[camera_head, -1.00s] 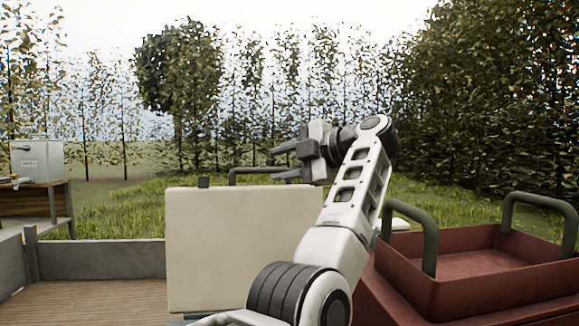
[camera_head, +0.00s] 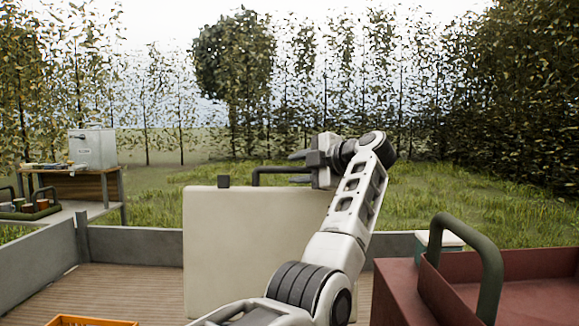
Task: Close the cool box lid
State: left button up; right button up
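The cool box lid (camera_head: 250,245) is a cream panel standing upright in the middle of the head view. The box below it is hidden or out of frame. My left forearm covers the lid's right edge. My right gripper is not in view.
A red tray (camera_head: 530,265) with a green handle (camera_head: 490,262) is at right. A small pale-topped box (camera_head: 440,241) stands behind it. Grey walls (camera_head: 130,241) edge the wooden floor. An orange crate (camera_head: 92,321) shows at bottom left. A table with a metal box (camera_head: 92,149) stands far left.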

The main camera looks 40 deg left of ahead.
aim_at(294, 169)
pick_arm(q)
jog(key=shift+x, duration=1.8)
jog(key=shift+w, duration=0.1)
jog(key=shift+d, duration=0.1)
grip_shut()
